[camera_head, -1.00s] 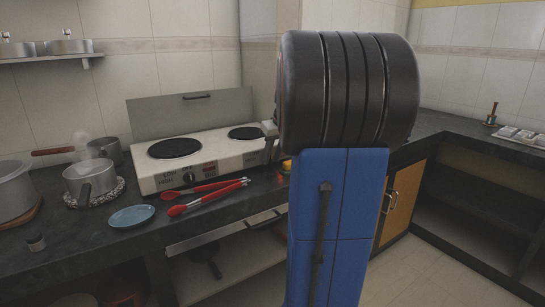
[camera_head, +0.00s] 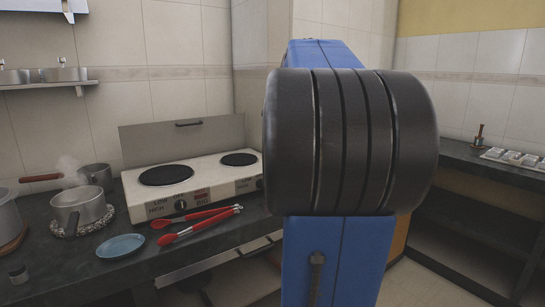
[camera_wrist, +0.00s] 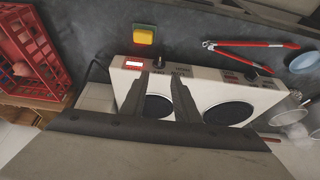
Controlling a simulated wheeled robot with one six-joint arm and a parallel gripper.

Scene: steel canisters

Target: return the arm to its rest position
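My arm fills the middle of the head view, blue links with a large dark ribbed joint; it hides my gripper there. In the wrist view two dark fingers of my gripper (camera_wrist: 163,82) stand apart over the white double hot plate (camera_wrist: 222,90), with nothing seen between them. The hot plate (camera_head: 190,183) also shows left of the arm in the head view.
Red-handled tongs (camera_head: 200,224) and a blue plate (camera_head: 121,246) lie on the dark counter before the hot plate. A steaming pot (camera_head: 79,207) stands left. Lidded steel vessels (camera_head: 64,74) sit on a shelf. A red crate (camera_wrist: 32,55) and yellow block (camera_wrist: 143,35) show in the wrist view.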

